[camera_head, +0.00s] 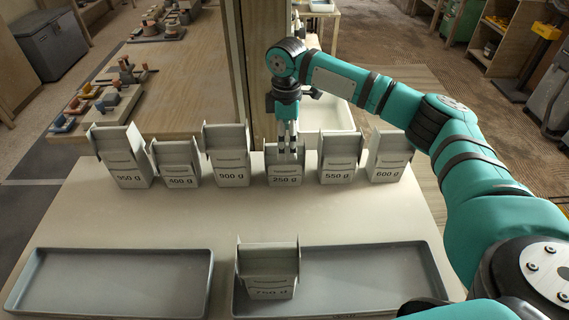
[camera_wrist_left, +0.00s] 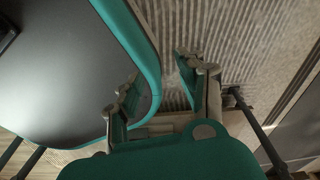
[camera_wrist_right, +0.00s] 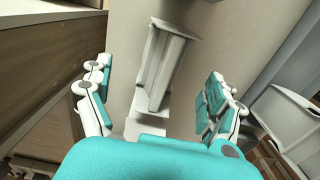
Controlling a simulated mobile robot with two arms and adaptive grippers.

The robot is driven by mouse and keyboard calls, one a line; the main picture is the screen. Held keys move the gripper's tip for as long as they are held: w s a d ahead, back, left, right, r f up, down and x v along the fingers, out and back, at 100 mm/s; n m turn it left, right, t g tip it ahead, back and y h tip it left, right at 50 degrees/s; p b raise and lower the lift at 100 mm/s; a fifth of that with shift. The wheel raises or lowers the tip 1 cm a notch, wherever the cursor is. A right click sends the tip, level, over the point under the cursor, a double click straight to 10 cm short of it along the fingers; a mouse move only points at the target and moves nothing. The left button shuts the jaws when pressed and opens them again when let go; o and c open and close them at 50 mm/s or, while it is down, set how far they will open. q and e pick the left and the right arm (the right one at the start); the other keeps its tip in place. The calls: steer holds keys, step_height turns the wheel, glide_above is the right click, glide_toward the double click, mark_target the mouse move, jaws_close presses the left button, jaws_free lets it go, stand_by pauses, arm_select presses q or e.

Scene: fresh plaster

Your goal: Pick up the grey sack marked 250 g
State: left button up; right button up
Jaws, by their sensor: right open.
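The grey sack marked 250 g (camera_head: 285,176) stands upright in the back row on the table, between the 900 g sack (camera_head: 230,165) and the 550 g sack (camera_head: 337,168). My right gripper (camera_head: 287,150) points down over the 250 g sack, and its fingers hide part of the sack's top. In the right wrist view my right gripper (camera_wrist_right: 160,100) is open, with a pale sack (camera_wrist_right: 168,65) showing between and beyond its fingers. Contact cannot be told. My left gripper (camera_wrist_left: 162,88) is open and empty in the left wrist view, away from the sacks.
More sacks in the row read 950 g (camera_head: 128,168), 400 g (camera_head: 178,172) and 600 g (camera_head: 386,166). A left tray (camera_head: 110,250) is empty. A right tray (camera_head: 370,300) has one sack (camera_head: 268,272) at its left end. A wooden post (camera_head: 268,60) rises behind the row.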

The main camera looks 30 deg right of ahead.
mark_target(285, 162)
steer(key=shift+s+a+f+p, duration=0.1)
steer(key=shift+a+f+p, duration=0.05)
steer(key=shift+f, duration=1.65)
steer(key=shift+s+a+f+p, duration=0.1)
steer(key=shift+a+f+p, duration=0.05)
steer(key=shift+f, duration=1.6)
steer(key=shift+c, duration=0.2)
steer(key=c, duration=1.6)
